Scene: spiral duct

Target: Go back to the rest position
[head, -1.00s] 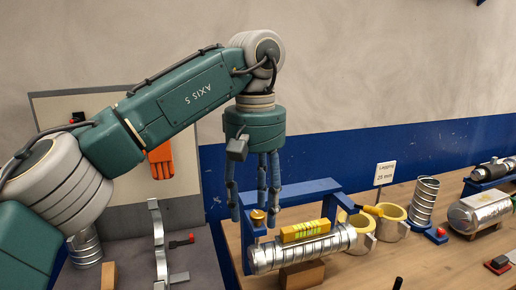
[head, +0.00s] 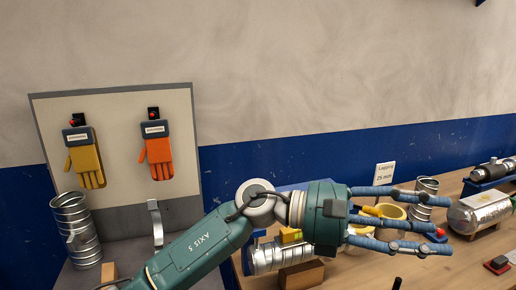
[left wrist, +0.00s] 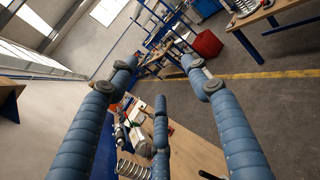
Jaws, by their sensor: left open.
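My left gripper (head: 425,222) is open and empty in the head view, its blue fingers pointing right above the wooden bench. It stands in front of the spiral duct piece (head: 266,256), the yellow level (head: 290,236) and the cream lagging rings (head: 392,212), hiding parts of them. In the left wrist view the open fingers (left wrist: 160,90) spread over the room with nothing between them. My right gripper does not show.
A board (head: 113,120) with a yellow glove (head: 86,160) and an orange glove (head: 158,155) stands at left. A ribbed duct (head: 76,230) stands below it. A silver cylinder (head: 478,212) lies at right. A red bin (left wrist: 207,44) stands on the floor.

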